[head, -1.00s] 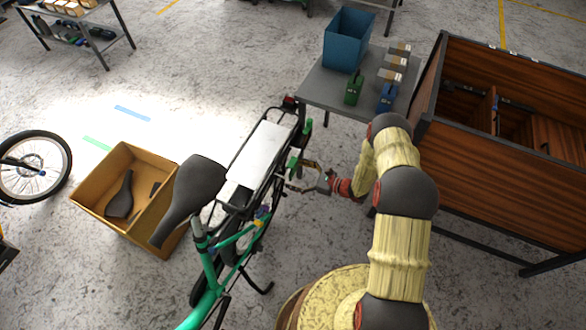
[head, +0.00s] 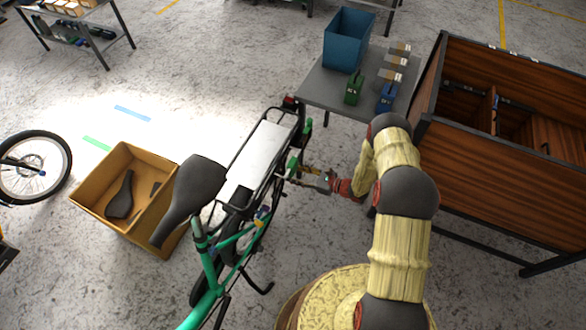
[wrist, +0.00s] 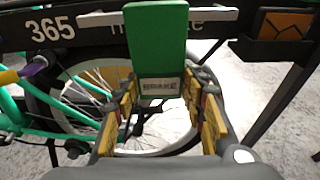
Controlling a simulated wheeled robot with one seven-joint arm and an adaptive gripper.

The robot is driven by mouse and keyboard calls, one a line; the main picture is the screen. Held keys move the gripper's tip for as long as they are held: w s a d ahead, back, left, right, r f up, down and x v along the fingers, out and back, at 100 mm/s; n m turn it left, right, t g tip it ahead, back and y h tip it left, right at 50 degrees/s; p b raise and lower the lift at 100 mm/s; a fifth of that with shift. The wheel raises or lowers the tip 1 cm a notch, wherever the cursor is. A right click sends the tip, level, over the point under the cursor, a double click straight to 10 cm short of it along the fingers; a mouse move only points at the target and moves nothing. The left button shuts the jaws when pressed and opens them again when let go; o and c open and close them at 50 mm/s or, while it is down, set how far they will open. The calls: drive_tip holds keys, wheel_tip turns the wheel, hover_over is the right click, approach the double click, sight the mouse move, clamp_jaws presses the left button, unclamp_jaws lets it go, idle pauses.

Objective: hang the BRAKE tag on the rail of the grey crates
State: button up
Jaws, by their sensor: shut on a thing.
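The green BRAKE tag (wrist: 160,50) is in the middle of the wrist view, upright, with a pale label reading BRAKE at its lower end. It is at the side rail of the bike's black rear rack (wrist: 85,30); its top attachment is hard to make out. My gripper (wrist: 163,100) is shut on the tag's lower part, one yellow-padded finger on each side. In the head view, my gripper (head: 305,174) reaches left to the green tag (head: 292,164) beside the rack. I cannot make out any grey crates in either view.
The green bike (head: 213,275) stands left of my arm. A grey table (head: 318,88) behind it holds a blue bin (head: 348,40), a green tag (head: 353,88), a blue tag (head: 386,97) and small boxes. A large wooden box (head: 490,160) stands right. A cardboard box (head: 95,205) lies left.

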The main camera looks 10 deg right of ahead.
drive_tip(key=shift+c, duration=0.8)
drive_tip(key=shift+r, duration=0.2)
drive_tip(key=shift+r+p, duration=0.35)
drive_tip(key=shift+r, duration=0.35)
drive_tip(key=shift+r+p, duration=0.35)
drive_tip(key=shift+p, duration=0.05)
drive_tip(key=shift+r, duration=0.1)
drive_tip(key=shift+d, duration=0.1)
drive_tip(key=f+v, duration=0.1)
drive_tip(key=v, duration=0.6)
drive_tip(key=shift+s+d+f, duration=0.2)
drive_tip(key=shift+s+d, duration=0.15)
drive_tip(key=shift+s, duration=0.05)
idle(0.3)
